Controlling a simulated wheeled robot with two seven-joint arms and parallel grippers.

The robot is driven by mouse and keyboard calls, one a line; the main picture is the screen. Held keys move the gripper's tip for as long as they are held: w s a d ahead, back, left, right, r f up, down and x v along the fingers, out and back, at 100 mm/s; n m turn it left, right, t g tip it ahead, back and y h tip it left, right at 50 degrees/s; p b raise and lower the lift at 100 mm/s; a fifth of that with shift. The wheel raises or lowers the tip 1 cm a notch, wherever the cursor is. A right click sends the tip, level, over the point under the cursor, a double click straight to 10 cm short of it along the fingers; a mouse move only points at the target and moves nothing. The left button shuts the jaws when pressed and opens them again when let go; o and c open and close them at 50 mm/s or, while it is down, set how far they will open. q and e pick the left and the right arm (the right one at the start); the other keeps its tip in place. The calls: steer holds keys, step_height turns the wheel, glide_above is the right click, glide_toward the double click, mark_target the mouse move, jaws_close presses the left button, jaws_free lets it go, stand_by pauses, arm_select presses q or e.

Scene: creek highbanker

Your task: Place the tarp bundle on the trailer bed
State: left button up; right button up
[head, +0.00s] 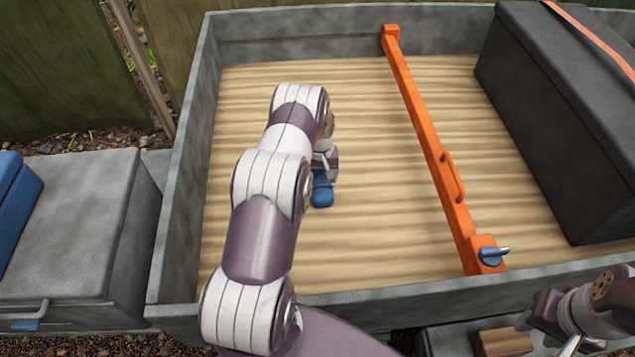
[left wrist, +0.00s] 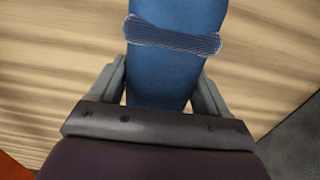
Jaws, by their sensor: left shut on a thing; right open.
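The tarp bundle (head: 321,192) is blue. In the left wrist view it is a long rounded roll (left wrist: 175,75) with a darker woven band around it. My left gripper (head: 326,165) is shut on it, with one finger on each side in the left wrist view (left wrist: 160,88). It is over the wooden trailer bed (head: 375,195), left of the orange bar; I cannot tell whether the bundle touches the boards. My left arm hides part of the bed and most of the bundle. My right gripper (head: 540,318) is open and low at the right, outside the trailer.
An orange bar (head: 425,135) with a handle and blue latch crosses the bed. A large dark box (head: 570,120) stands right of it. Grey walls (head: 185,170) rim the trailer. A grey case (head: 75,220) stands outside at left. Boards left of the bar are clear.

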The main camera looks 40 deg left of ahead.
arm_select(q)
steer(key=shift+w+a+f, duration=0.15)
steer(key=shift+a+f, duration=0.1)
steer(key=shift+a, duration=0.1)
steer(key=shift+f, duration=2.05)
steer(key=o, duration=1.3)
steer(key=shift+o, duration=0.2)
steer(key=shift+r, duration=0.35)
step_height(320, 180, up, 11)
steer(key=s+d+r+m, duration=0.2)
steer(key=d+r+m, duration=0.1)
steer(key=d+r, duration=0.55)
steer(key=s+d+r+m, duration=0.1)
steer(key=s+d+r, duration=0.2)
steer(key=s, duration=0.3)
steer(key=s+d+r+m+t, duration=0.1)
steer(key=s+d+r+m, duration=0.1)
steer(key=s+d, duration=0.3)
steer(key=s+d+r+m, duration=0.2)
steer(key=s+d+r, duration=0.2)
steer(key=s, duration=0.4)
steer(key=shift+s+d+r, duration=0.15)
steer(key=shift+s+r, duration=0.15)
steer(key=shift+r, duration=0.05)
